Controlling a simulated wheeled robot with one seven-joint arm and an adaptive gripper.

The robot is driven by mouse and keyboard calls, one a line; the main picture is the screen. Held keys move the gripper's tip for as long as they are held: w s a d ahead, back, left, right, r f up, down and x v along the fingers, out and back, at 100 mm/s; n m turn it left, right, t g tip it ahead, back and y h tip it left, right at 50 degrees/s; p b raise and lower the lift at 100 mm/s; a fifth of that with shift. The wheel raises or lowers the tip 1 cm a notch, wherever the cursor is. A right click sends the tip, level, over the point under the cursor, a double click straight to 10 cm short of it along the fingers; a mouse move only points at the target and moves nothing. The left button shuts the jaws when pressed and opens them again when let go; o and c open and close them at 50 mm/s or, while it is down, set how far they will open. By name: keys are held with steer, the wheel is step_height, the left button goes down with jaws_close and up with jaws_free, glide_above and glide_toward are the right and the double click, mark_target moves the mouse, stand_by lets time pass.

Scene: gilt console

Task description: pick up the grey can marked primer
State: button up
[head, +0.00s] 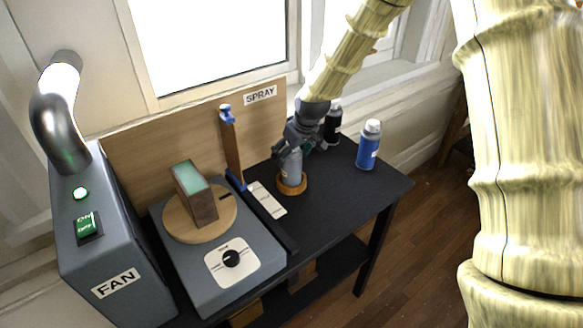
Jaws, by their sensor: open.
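In the head view, a grey can (291,169) stands upright in a round wooden ring holder (292,187) on the dark tabletop. Any marking on the can is too small to read. My gripper (290,153) is open and pointed down at the can's top, with its fingers around or beside the upper part; contact cannot be told. The gripper hides the can's top.
A blue can (368,146) and a black can (333,122) stand right of my gripper. A blue-ended wooden post (232,150) rises to the left. A turntable (232,209) bears a wooden block (196,197), beside the fan box (118,262). Free tabletop (345,195) lies front right.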

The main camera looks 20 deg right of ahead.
steer(key=shift+c, duration=0.4)
steer(key=c, duration=1.7)
jaws_close()
steer(key=shift+r, duration=0.1)
